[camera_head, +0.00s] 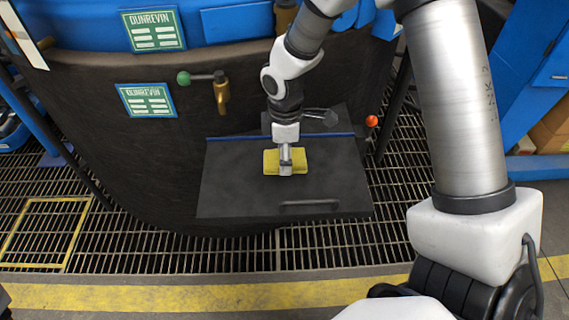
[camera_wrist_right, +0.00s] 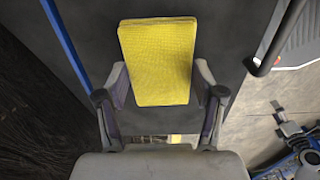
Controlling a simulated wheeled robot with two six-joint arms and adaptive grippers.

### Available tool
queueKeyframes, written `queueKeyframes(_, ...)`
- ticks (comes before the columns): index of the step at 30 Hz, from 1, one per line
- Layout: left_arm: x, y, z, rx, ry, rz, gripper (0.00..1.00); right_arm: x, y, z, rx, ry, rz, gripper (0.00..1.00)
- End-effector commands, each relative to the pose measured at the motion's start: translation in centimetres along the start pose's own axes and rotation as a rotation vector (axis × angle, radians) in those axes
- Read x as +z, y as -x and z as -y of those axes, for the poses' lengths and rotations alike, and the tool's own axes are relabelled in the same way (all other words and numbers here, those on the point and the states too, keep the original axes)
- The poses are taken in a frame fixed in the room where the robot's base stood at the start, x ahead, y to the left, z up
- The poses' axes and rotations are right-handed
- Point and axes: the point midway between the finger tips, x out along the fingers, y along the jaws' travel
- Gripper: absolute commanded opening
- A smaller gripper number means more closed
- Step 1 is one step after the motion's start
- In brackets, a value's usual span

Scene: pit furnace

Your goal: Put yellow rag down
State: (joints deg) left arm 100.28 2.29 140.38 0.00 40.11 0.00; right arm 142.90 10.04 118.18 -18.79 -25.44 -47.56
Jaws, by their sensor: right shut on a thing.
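The yellow rag (camera_head: 271,162) is a flat folded rectangle over the dark shelf (camera_head: 240,190) on the furnace front. My right gripper (camera_head: 286,165) is shut on the yellow rag from above. In the right wrist view the yellow rag (camera_wrist_right: 158,60) sits between the two fingers of my right gripper (camera_wrist_right: 160,90), one on each side. I cannot tell whether the rag touches the shelf or hangs just above it. My left gripper is not in view.
The shelf has a blue strip (camera_head: 225,138) along its back and a handle (camera_head: 310,203) near its front. A green-knobbed valve (camera_head: 205,78) juts from the furnace wall at left. A red ball knob (camera_head: 372,121) is at right. Bare shelf surrounds the rag.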

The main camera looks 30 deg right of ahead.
Motion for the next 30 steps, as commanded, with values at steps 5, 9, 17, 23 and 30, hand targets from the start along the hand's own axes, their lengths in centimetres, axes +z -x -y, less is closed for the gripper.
queueKeyframes(5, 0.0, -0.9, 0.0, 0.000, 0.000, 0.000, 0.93, 0.0, -2.1, 0.0, 0.000, 0.000, 0.000, 0.33)
queueKeyframes(9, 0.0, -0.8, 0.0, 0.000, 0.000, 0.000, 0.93, 0.0, -2.0, 0.0, 0.000, 0.000, 0.000, 0.33)
queueKeyframes(17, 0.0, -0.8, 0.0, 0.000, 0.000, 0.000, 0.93, 0.0, -2.3, 0.0, 0.001, 0.000, -0.001, 0.93)
queueKeyframes(23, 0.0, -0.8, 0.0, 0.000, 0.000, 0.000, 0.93, 0.0, -2.3, 0.0, 0.001, 0.000, 0.000, 0.93)
queueKeyframes(30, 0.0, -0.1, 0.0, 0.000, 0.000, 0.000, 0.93, 0.0, -0.7, -0.1, 0.002, 0.000, -0.002, 0.93)
